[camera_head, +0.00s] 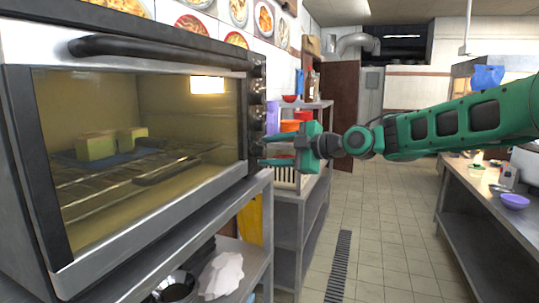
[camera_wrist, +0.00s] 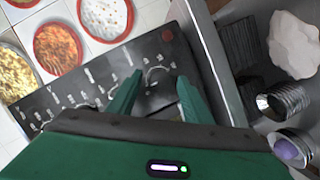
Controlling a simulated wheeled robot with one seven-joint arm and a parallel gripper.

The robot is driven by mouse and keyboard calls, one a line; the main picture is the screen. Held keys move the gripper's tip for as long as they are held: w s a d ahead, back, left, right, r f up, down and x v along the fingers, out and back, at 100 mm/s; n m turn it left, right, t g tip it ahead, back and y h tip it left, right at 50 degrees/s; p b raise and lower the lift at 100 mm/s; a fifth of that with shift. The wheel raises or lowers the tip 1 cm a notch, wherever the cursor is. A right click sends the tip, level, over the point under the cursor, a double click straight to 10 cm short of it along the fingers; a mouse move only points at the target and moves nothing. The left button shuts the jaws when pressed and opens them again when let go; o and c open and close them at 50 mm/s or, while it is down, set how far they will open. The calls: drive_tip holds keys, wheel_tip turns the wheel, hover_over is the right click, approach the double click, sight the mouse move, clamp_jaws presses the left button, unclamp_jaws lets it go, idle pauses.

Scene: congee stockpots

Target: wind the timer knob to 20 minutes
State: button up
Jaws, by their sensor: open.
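The oven (camera_head: 150,60) stands at the left in the head view. Its narrow control panel (camera_head: 257,120) faces right and is seen almost edge-on, with several knobs down it. My gripper (camera_head: 265,150) is level with the lower part of this panel, fingers pointing at it. In the wrist view the black control panel (camera_wrist: 85,90) shows white markings and a small red spot (camera_wrist: 168,36). There my gripper (camera_wrist: 160,77) is open, its two green fingers on either side of a dial area near the red spot. The knob's pointer and setting are not readable; contact cannot be told.
The oven sits on a metal table (camera_head: 250,195) with a white crumpled item (camera_head: 222,275) below. Shelves with red containers (camera_head: 290,126) stand behind my gripper. A counter (camera_head: 480,190) with a purple bowl (camera_head: 515,201) is at the right. The tiled floor between is clear.

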drive_tip(key=shift+w+a, duration=0.15)
drive_tip(key=shift+a, duration=0.1)
drive_tip(key=c, duration=1.1)
drive_tip(key=shift+o, duration=0.2)
